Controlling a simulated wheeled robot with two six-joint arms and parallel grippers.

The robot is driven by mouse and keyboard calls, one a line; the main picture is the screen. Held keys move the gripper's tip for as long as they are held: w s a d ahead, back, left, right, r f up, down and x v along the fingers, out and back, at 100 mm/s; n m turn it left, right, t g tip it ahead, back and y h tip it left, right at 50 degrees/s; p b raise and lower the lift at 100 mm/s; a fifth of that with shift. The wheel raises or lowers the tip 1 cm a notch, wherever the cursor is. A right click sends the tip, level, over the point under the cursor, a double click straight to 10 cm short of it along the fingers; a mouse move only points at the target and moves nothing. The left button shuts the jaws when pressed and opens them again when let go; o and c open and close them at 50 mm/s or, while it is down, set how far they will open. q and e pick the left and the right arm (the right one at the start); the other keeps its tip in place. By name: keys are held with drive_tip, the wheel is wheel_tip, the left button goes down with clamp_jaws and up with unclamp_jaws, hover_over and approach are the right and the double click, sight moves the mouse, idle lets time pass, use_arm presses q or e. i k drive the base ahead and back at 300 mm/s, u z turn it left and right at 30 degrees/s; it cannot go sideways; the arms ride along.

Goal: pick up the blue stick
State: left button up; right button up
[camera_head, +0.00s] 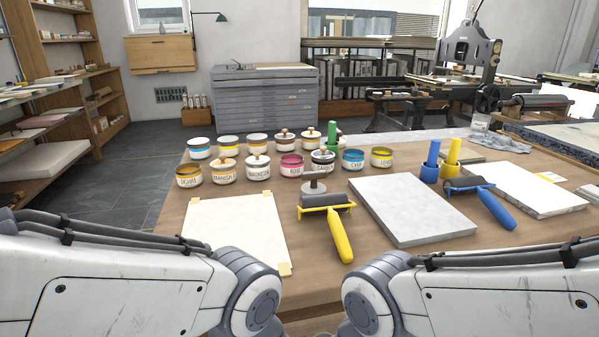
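A blue stick (433,153) stands upright in a short, wider blue base (429,174) on the right part of the wooden table. A similar yellow stick (454,150) stands just to its right and a little behind. A brayer with a blue handle (496,208) lies in front and to the right of the blue stick. My two arms reach in from the lower left and lower right at the table's near edge. Neither of my grippers shows in the picture, and nothing is seen touching the blue stick.
A grey stone slab (410,212) lies in front of the blue stick. A yellow-handled brayer (340,234) lies left of the slab. Several ink tins (291,166) and a green stick (332,132) stand to the left. A pale sheet (236,228) covers the near left; a white slab (530,190) lies right.

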sight(436, 145)
drive_tip(key=z, duration=0.6)
drive_tip(key=k, duration=0.8)
drive_tip(key=z, duration=0.85)
drive_tip(key=k, duration=0.45)
drive_tip(key=z, duration=0.65)
drive_tip(key=i, duration=1)
drive_tip(key=u, duration=0.85)
drive_tip(key=i, duration=0.75)
drive_tip(key=u, duration=0.95)
drive_tip(key=i, duration=0.25)
drive_tip(key=u, duration=0.3)
